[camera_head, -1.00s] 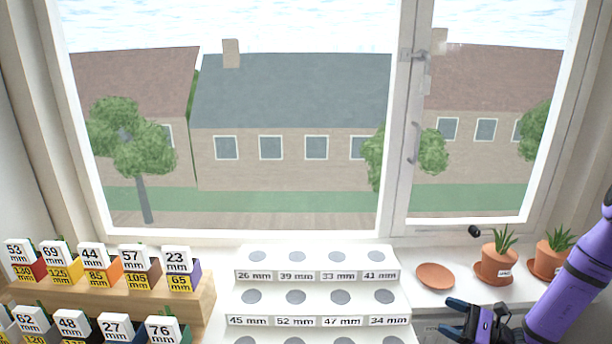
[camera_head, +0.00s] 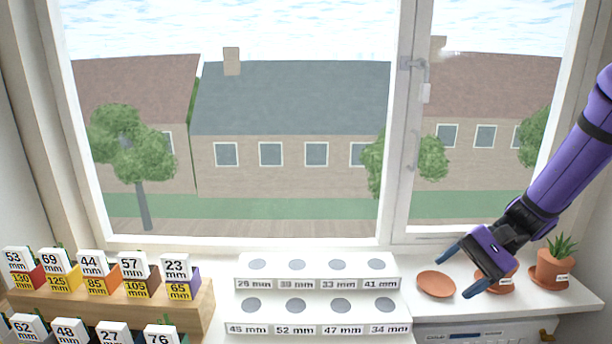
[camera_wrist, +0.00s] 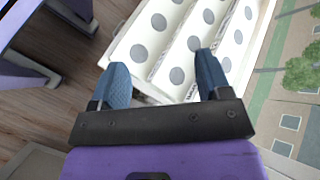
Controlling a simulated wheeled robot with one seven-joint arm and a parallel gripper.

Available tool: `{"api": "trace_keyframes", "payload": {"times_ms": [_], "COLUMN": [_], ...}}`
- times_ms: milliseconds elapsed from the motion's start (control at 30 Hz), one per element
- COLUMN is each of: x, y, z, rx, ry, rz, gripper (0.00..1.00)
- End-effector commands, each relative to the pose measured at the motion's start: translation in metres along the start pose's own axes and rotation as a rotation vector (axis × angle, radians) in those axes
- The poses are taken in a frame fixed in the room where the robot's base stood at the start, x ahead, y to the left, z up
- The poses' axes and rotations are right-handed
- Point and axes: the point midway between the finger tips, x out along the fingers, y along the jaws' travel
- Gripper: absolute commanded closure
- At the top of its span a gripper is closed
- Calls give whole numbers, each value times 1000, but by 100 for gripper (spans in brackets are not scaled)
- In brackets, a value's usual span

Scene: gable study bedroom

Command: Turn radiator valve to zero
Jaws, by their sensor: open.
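A small brass-coloured fitting (camera_head: 546,336) shows at the bottom edge of the head view, under the right end of the sill. It may be the radiator valve, but it is cut off and no scale can be read. A white panel (camera_head: 465,337), perhaps the radiator's top, lies left of it. My gripper (camera_head: 452,279) is open and empty, above the sill by an empty terracotta saucer and apart from the fitting. In the wrist view its blue fingers (camera_wrist: 160,62) are spread with nothing between them; no valve shows there.
Potted plants (camera_head: 555,262) stand on the right of the sill (camera_head: 580,298); my gripper partly hides one. The terracotta saucer (camera_head: 436,284) is close to the fingers. A white stepped rack (camera_head: 318,270) and a wooden stand (camera_head: 205,310) with numbered boxes are to the left.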

Motion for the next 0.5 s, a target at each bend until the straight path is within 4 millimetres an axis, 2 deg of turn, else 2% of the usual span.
{"api": "trace_keyframes", "payload": {"times_ms": [100,500], "x": [-7,-30], "y": [-6,-10], "z": [28,111], "rx": [-74,-310], "ry": [61,299], "rz": [100,390], "gripper": [29,29]}}
